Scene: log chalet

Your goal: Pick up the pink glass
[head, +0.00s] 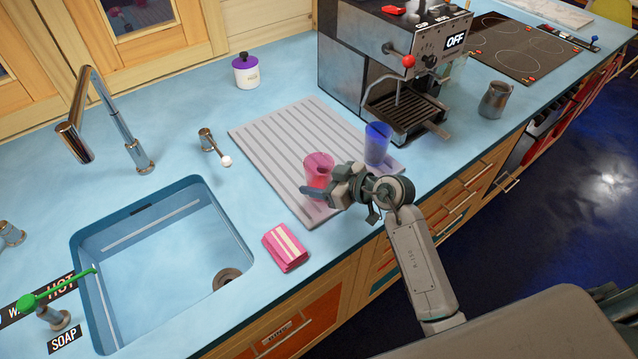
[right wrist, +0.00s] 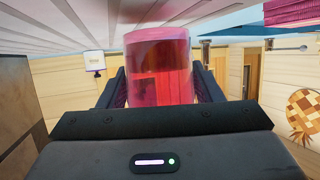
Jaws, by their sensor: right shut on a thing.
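The pink glass (head: 318,168) is see-through and stands at the front of the grey ridged drainboard in the head view. My right gripper (head: 322,190) is at the glass, with its fingers around the lower part. In the right wrist view the pink glass (right wrist: 158,68) sits between the two fingers of my right gripper (right wrist: 160,92), which is shut on it. I cannot tell whether the base of the glass touches the drainboard. My left gripper is not in view.
A blue glass (head: 377,144) stands on the drainboard (head: 285,140) just right of the pink glass. A pink sponge (head: 285,248) lies in front, beside the sink (head: 165,262). A coffee machine (head: 395,70) stands behind to the right.

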